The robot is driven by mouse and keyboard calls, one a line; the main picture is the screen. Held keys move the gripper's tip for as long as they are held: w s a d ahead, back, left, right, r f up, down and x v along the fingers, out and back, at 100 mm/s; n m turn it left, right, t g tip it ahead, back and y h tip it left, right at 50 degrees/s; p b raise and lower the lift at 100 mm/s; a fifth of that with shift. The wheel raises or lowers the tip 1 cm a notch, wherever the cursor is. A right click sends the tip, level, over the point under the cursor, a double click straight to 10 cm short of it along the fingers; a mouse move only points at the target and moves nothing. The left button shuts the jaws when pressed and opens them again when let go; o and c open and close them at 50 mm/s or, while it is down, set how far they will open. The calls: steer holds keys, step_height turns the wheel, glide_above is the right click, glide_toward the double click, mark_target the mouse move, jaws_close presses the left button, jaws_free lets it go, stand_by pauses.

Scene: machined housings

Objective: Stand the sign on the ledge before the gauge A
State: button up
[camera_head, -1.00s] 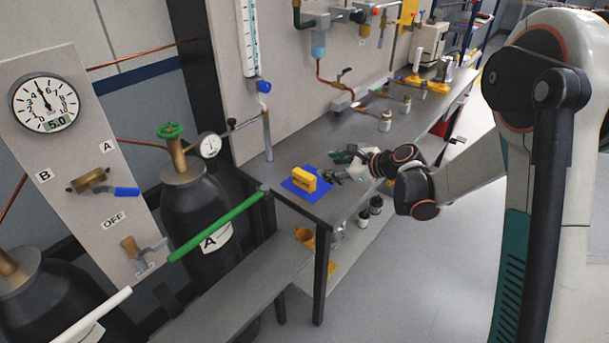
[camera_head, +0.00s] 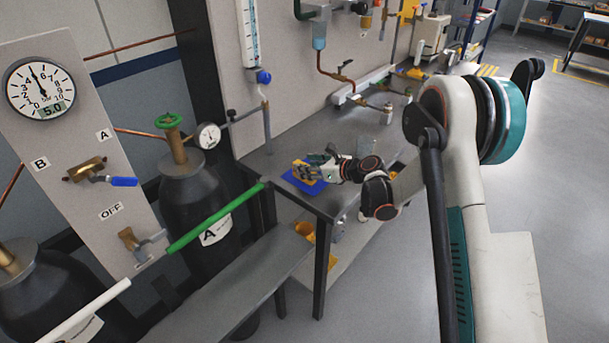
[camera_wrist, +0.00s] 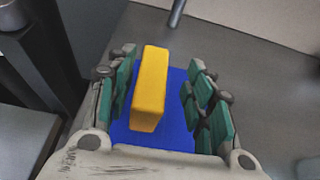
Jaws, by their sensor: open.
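The yellow sign (camera_wrist: 150,85), a block standing on a blue mat (camera_wrist: 178,125), is between the open fingers of my gripper (camera_wrist: 164,75) in the wrist view. It is closer to the left finger, with a blue gap to the right finger. In the head view my gripper (camera_head: 312,170) is over the mat (camera_head: 292,184) at the bench's near corner and partly hides the sign. Gauge A (camera_head: 208,136) is the small round dial by the cylinder labelled A (camera_head: 192,210). A grey ledge (camera_head: 235,277) runs low in front of that cylinder.
A green bar (camera_head: 215,218) slants between the ledge and the cylinder. A vertical post (camera_head: 266,130) rises from the workbench (camera_head: 285,145) behind the mat. Bottles and pipework stand farther along the bench. A panel with a large gauge (camera_head: 40,89) is at the left.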

steer(key=shift+s+a+b+x, duration=0.15)
steer(key=shift+b+x, duration=0.4)
steer(key=shift+x, duration=0.85)
steer(key=shift+s+a+b+x, duration=0.15)
steer(key=shift+b+x, duration=0.35)
steer(key=shift+x, duration=0.85)
steer(key=shift+r, duration=0.1)
jaws_close()
